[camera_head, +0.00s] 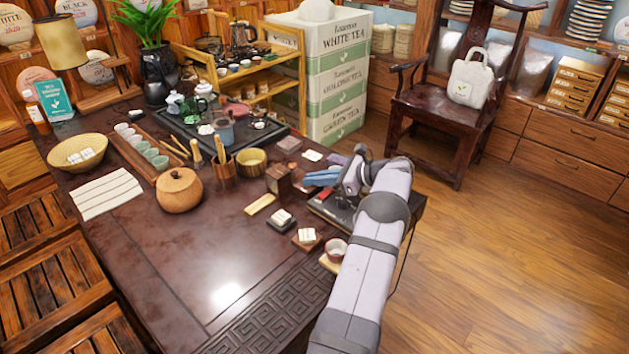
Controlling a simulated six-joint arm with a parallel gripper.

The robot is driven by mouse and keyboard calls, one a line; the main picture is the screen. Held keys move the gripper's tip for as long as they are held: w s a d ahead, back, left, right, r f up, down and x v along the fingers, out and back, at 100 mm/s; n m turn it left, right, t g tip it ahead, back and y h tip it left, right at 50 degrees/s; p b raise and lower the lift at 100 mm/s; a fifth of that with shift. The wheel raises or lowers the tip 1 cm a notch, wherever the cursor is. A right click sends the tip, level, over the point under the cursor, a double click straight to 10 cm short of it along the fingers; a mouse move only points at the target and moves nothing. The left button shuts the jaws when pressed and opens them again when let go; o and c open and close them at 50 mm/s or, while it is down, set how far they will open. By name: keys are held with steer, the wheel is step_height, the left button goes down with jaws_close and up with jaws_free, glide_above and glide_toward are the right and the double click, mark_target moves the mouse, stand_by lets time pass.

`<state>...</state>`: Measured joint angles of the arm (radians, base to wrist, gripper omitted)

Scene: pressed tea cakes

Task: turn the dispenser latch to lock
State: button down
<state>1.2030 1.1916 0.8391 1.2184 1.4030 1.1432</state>
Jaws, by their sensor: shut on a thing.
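My gripper (321,178), with blue fingers, is at the right end of the dark table, low and pointing left. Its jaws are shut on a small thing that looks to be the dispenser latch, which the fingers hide. A small dark brown wooden box (279,181), which may be the dispenser, stands just left of the fingertips. I cannot tell whether it touches them, nor which way the latch is turned. A dark flat tray or device (325,208) with a red mark lies under my wrist.
A wooden tool holder (223,173), a bowl (251,160) and a round lidded jar (179,190) are farther left. The front middle of the table (190,270) is clear.

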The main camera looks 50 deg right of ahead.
steer(key=shift+w+r+y, duration=0.1)
steer(key=shift+r+y, duration=0.1)
steer(key=shift+y, duration=0.1)
steer(key=c, duration=1.9)
jaws_free()
steer(key=shift+f, duration=0.1)
steer(key=shift+b+v, duration=0.45)
steer(key=shift+v, duration=3.3)
steer(key=shift+o, duration=0.3)
